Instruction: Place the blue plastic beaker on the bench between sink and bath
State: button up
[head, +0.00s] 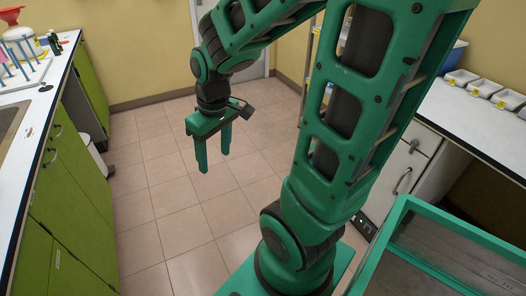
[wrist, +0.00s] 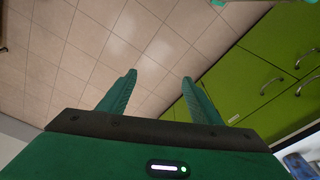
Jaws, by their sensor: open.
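My gripper (head: 214,162) hangs above the tiled floor in the head view, between the left bench and the right bench. Its two green fingers are apart with nothing between them; the wrist view (wrist: 160,77) also shows the gap empty. The left bench (head: 52,85) has a white top over green cabinets. A sink (head: 10,118) shows partly at the left edge of the head view. I cannot make out a blue plastic beaker or a bath for certain. A blue thing (wrist: 298,165) is cut off at the lower right of the wrist view; I cannot tell what it is.
A rack with blue pegs (head: 22,55), a red funnel (head: 10,16) and small bottles (head: 54,43) stand on the left bench. The right bench (head: 470,115) carries a blue bin (head: 455,52) and several white trays (head: 482,88). The floor (head: 165,185) between is clear.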

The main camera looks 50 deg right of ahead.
jog(key=s+d+r+m, duration=0.2)
jog(key=s+d+m, duration=0.1)
jog(key=s, duration=0.4)
jog(key=s+d+r+m+g, duration=0.1)
jog(key=s+d+r+m, duration=0.1)
jog(key=s, duration=0.4)
jog(key=d+m, duration=0.1)
jog(key=m, duration=0.1)
jog(key=shift+s+d+m+g, duration=0.2)
jog(key=shift+s+m+g, duration=0.1)
jog(key=shift+s, duration=0.1)
